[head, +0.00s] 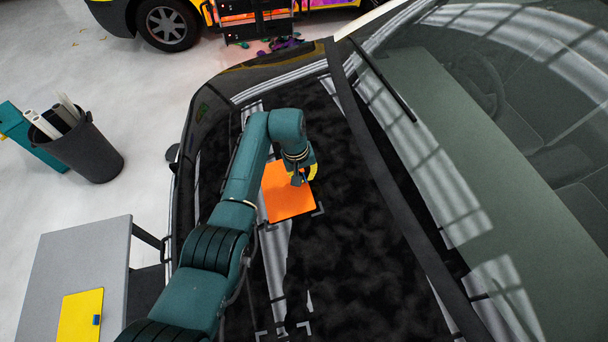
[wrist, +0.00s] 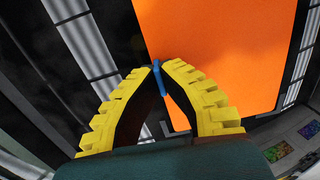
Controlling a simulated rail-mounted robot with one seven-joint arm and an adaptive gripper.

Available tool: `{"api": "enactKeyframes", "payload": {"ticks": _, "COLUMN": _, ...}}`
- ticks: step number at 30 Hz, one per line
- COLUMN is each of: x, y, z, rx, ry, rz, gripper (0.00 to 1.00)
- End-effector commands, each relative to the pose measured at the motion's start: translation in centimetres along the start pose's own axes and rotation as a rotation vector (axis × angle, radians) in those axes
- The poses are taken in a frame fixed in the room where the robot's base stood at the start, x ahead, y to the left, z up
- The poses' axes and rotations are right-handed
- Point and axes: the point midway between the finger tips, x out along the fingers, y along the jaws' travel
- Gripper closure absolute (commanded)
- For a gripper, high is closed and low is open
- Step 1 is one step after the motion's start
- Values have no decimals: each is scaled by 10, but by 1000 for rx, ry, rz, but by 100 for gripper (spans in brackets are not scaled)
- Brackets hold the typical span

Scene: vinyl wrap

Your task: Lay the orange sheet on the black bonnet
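The orange sheet (head: 287,198) is over the black bonnet (head: 350,255), close to a pale corner mark at its lower right. It looks flat, but I cannot tell whether all of it touches the bonnet. In the wrist view the orange sheet (wrist: 225,50) fills the upper right. Its blue tab (wrist: 158,78) is between the yellow fingertips of my gripper (wrist: 166,66), which are closed on it. In the head view my gripper (head: 308,173) is at the sheet's upper right edge, partly hidden by the wrist.
A yellow sheet (head: 80,316) with a small tab lies on the grey table (head: 75,250) at lower left. More pale corner marks (head: 303,328) show lower on the bonnet. The windscreen (head: 450,160) is to the right. A dark bin (head: 88,150) with rolls stands on the floor.

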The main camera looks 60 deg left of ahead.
Motion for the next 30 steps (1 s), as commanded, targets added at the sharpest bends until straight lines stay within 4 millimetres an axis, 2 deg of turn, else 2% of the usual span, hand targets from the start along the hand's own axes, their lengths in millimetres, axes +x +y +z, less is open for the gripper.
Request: {"api": "enactKeyframes", "payload": {"ticks": 30, "x": 7, "y": 0, "z": 0, "rx": 0, "ry": -1, "rz": -1, "gripper": 100}}
